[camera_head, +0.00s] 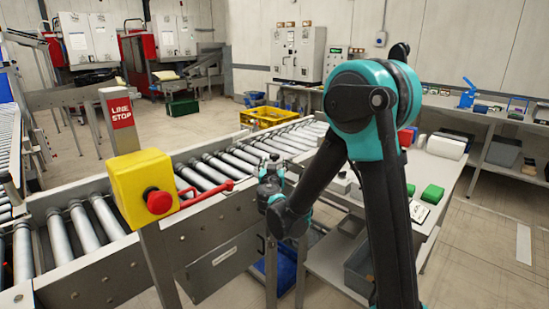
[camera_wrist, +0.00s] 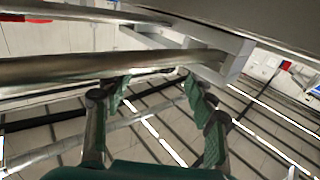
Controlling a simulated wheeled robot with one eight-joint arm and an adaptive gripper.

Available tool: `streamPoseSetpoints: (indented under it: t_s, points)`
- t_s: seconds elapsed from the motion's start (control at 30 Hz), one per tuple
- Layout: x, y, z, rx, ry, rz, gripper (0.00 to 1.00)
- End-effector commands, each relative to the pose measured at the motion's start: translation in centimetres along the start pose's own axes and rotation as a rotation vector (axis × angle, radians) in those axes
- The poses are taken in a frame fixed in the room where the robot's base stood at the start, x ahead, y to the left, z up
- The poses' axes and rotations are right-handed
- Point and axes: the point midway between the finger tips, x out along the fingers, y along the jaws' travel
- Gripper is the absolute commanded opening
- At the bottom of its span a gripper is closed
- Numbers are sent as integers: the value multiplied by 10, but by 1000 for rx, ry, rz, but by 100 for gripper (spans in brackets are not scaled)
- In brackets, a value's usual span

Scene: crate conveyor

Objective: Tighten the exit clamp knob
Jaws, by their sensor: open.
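I cannot make out the exit clamp knob for certain in either view. My gripper (camera_head: 268,163) is at the near rail of the roller conveyor (camera_head: 215,215), small and partly hidden by my own arm in the head view. In the wrist view my gripper (camera_wrist: 155,79) shows two green-padded fingers spread apart with nothing between them. A metal roller or bar (camera_wrist: 100,68) crosses just past the fingertips, and a pale metal bracket (camera_wrist: 231,66) is at their upper right. I cannot tell whether the fingers touch either one.
A yellow box with a red stop button (camera_head: 159,202) stands at the conveyor's near side. A red lever (camera_head: 205,194) lies along the rail. A yellow crate (camera_head: 268,118) is beyond the rollers. Open floor lies behind.

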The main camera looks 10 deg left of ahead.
Motion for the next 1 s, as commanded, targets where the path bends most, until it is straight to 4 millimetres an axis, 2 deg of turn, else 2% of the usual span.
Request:
streamPoseSetpoints:
  t_s: [0.1,0.3,0.5,0.73,1.0]
  points:
    - [23,1,0,0,0,3,56]
    - [48,0,0,0,0,1,56]
    - [56,0,0,0,0,0,56]
    - [57,0,0,0,0,0,56]
    - [56,0,0,0,0,0,24]
